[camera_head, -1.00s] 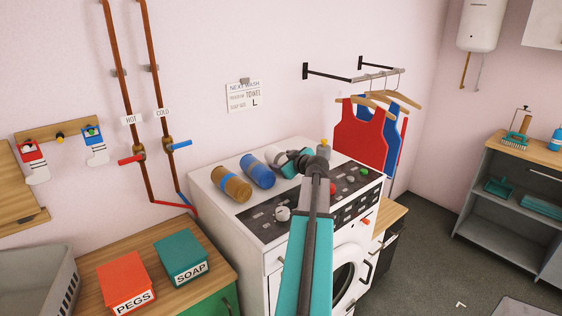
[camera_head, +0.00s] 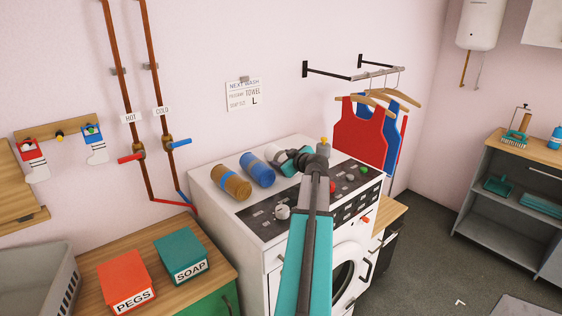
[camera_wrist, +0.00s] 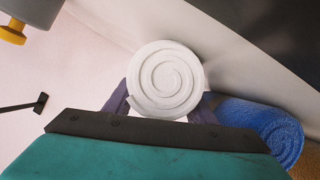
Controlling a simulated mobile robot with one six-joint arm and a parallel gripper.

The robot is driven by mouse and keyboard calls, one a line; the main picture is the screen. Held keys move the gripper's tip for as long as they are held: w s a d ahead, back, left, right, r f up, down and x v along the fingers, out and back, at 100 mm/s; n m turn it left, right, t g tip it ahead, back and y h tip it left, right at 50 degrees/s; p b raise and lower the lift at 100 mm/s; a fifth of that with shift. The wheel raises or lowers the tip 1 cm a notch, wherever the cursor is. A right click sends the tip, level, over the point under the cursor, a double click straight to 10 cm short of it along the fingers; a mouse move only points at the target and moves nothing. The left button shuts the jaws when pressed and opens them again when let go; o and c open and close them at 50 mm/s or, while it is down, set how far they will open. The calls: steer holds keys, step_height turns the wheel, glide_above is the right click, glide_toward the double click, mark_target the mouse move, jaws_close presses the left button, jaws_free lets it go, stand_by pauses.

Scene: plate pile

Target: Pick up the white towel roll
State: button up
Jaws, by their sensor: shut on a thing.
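The white towel roll (camera_wrist: 165,78) shows end-on as a spiral in the wrist view, between the two fingers of my gripper (camera_wrist: 160,105). My gripper is shut on it. In the head view the white towel roll (camera_head: 275,154) is mostly hidden behind my gripper (camera_head: 286,160), over the top of the washing machine (camera_head: 222,203). I cannot tell whether it touches the top. The blue towel roll (camera_head: 257,170) lies just left of it, and in the wrist view the blue roll (camera_wrist: 258,128) is at the right. The brown towel roll (camera_head: 231,184) lies farther left.
A small grey bottle with a yellow cap (camera_head: 323,146) stands right of my gripper. A control panel with knobs (camera_head: 283,212) runs along the machine's front. Red and blue vests (camera_head: 362,135) hang behind at the right. The orange pegs box (camera_head: 127,282) and teal soap box (camera_head: 181,256) sit lower left.

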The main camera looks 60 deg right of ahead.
mark_target(283, 153)
steer(key=shift+r, duration=0.15)
steer(key=shift+r+b, duration=1.45)
steer(key=shift+r, duration=3.45)
steer(key=shift+c, duration=0.2)
